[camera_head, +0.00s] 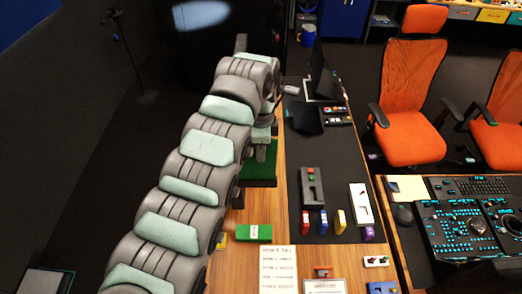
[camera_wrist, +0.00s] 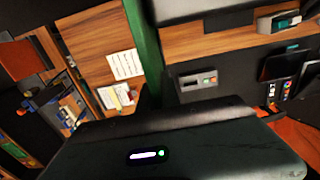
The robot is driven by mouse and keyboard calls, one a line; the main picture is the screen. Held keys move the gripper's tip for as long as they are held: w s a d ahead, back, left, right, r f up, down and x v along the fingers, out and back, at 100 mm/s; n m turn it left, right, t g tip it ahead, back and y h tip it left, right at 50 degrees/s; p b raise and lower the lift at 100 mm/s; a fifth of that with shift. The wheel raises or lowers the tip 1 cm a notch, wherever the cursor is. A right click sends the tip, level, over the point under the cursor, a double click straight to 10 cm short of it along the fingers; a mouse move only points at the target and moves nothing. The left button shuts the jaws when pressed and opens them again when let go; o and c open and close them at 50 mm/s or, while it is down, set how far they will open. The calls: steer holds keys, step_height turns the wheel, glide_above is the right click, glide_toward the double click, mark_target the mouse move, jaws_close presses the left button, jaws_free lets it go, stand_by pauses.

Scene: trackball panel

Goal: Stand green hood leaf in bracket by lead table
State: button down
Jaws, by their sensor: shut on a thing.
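The green hood leaf (camera_head: 260,163) hangs below my gripper (camera_head: 262,132), which is shut on it, above the left part of the wooden desk. My gripper's fingers are largely hidden by my arm in the head view. In the wrist view, the leaf (camera_wrist: 144,45) shows as a narrow green upright strip. A white printed sheet, perhaps the lead table (camera_head: 278,268), lies on the front of the desk; a white sheet also shows in the wrist view (camera_wrist: 125,65). A small yellow piece (camera_head: 221,241) stands near the desk's left edge; I cannot tell whether it is the bracket.
A green block (camera_head: 247,231) lies behind the sheet. A dark mat (camera_head: 329,180) carries a grey switch box (camera_head: 311,186) and several coloured pieces. A laptop (camera_head: 322,79) stands at the back. A console (camera_head: 463,224) and orange chairs (camera_head: 411,90) are on the right.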

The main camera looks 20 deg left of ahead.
steer(key=shift+f+b, duration=0.55)
steer(key=shift+f, duration=0.45)
steer(key=c, duration=1.5)
jaws_free()
steer(key=shift+r, duration=0.1)
step_height(320, 180, up, 11)
steer(key=shift+f+b, duration=0.1)
steer(key=shift+b, duration=0.8)
steer(key=shift+s, duration=0.1)
